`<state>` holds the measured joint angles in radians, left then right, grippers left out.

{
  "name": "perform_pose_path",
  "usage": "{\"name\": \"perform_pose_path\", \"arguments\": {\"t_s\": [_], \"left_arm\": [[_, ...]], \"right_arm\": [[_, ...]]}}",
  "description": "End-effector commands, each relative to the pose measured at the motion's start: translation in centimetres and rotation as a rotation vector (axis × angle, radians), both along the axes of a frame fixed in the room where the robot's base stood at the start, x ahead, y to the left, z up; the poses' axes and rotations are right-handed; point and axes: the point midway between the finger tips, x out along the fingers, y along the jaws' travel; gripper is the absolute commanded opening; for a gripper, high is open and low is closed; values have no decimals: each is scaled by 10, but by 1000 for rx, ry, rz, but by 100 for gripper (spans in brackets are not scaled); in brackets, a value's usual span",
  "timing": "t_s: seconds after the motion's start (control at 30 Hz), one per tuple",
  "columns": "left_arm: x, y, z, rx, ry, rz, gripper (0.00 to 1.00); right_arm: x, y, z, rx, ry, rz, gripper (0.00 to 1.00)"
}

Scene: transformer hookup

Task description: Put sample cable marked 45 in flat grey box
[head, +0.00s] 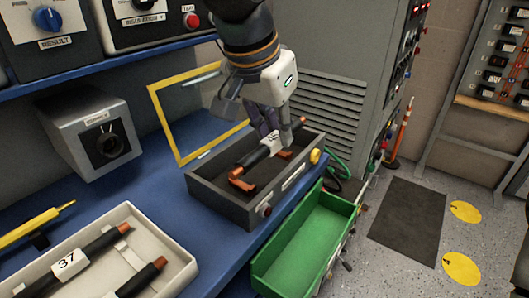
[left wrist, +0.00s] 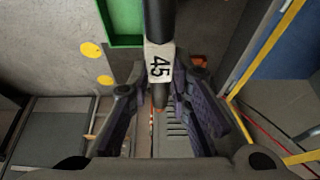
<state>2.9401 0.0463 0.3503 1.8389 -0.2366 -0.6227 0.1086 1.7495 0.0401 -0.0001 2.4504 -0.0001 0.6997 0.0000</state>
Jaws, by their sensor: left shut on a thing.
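The sample cable marked 45 (head: 248,157) is black with a white label, and it also shows in the left wrist view (left wrist: 159,62). My left gripper (head: 283,134) is shut on it near the label. The cable lies slanted over the inside of the flat grey box (head: 225,204). I cannot tell whether it rests on the copper brackets (head: 241,181) in the box or hangs just above them. The gripper fingers hide part of the cable. My right gripper is not in view.
A yellow-framed lid (head: 163,130) stands up behind the box. A pale tray (head: 180,262) at front left holds cables, one marked 37. An open green drawer (head: 303,242) is below right of the box. A grey cabinet (head: 335,105) stands close behind the gripper.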

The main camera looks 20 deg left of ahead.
Motion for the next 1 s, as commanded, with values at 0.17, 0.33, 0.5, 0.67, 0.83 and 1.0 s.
{"name": "perform_pose_path", "arguments": {"t_s": [0.17, 0.33, 0.5, 0.67, 0.83, 1.0], "left_arm": [[38, 20, -21, -7, 6, 2, 0], [61, 32, -54, -5, 7, -1, 0], [73, 38, -70, -5, 6, -1, 0], [80, 43, -89, -3, 10, -1, 0], [80, 42, -110, -4, 3, -2, 0], [80, 42, -108, -5, 1, -2, 0]], "right_arm": [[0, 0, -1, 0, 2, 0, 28], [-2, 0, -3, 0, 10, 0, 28], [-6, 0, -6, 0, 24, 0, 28], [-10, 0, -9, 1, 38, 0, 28], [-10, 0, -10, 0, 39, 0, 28], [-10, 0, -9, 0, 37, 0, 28]]}}
